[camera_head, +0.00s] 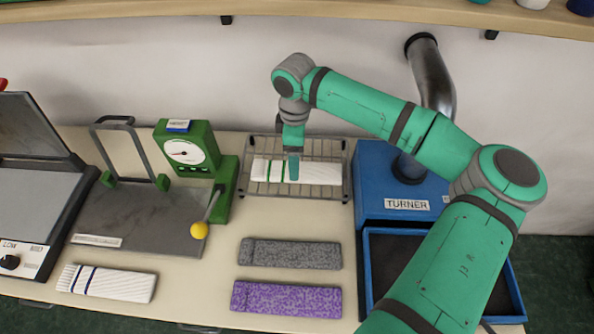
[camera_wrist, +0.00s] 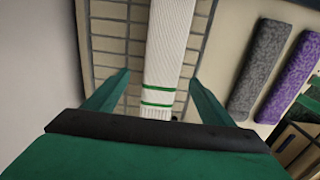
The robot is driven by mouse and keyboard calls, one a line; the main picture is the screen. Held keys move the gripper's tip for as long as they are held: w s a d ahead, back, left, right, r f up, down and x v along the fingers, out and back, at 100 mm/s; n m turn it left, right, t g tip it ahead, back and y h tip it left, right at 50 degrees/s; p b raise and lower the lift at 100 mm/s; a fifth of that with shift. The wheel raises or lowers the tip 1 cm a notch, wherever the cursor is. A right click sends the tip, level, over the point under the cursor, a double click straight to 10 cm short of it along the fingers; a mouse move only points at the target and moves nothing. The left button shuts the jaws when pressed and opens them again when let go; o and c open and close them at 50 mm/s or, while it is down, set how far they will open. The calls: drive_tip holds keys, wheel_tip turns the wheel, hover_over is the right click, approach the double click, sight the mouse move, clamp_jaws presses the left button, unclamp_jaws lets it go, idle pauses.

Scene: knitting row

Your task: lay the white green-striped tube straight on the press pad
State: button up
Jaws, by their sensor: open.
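The white green-striped tube (camera_head: 322,173) lies flat on a wire rack (camera_head: 345,185) at the back centre, its green stripes toward the left end. My gripper (camera_head: 293,166) is over the striped end and open. In the wrist view, the open fingers of my gripper (camera_wrist: 159,80) show on either side of the tube (camera_wrist: 170,45), with nothing held; whether they are above it or level with it, I cannot tell. A flat grey pad (camera_head: 32,198), apparently the press pad, lies bare at the far left under a raised lid (camera_head: 30,128).
A green gauge device (camera_head: 185,150) with a grey plate (camera_head: 135,215) and yellow-knobbed lever (camera_head: 199,230) stands between rack and pad. A blue-striped white tube (camera_head: 108,283), a grey tube (camera_head: 290,254) and a purple tube (camera_head: 286,299) lie in front. A blue turner box (camera_head: 385,170) is right.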

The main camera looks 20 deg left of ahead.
drive_tip(key=shift+s+d+f, duration=0.1)
drive_tip(key=shift+d+f, duration=0.05)
drive_tip(key=shift+f, duration=1.05)
drive_tip(key=shift+s+d+f, duration=0.1)
drive_tip(key=shift+d+f, duration=0.05)
drive_tip(key=shift+f, duration=1)
drive_tip(key=c, duration=1.1)
drive_tip(key=shift+r, duration=0.1)
drive_tip(key=shift+c, duration=0.2)
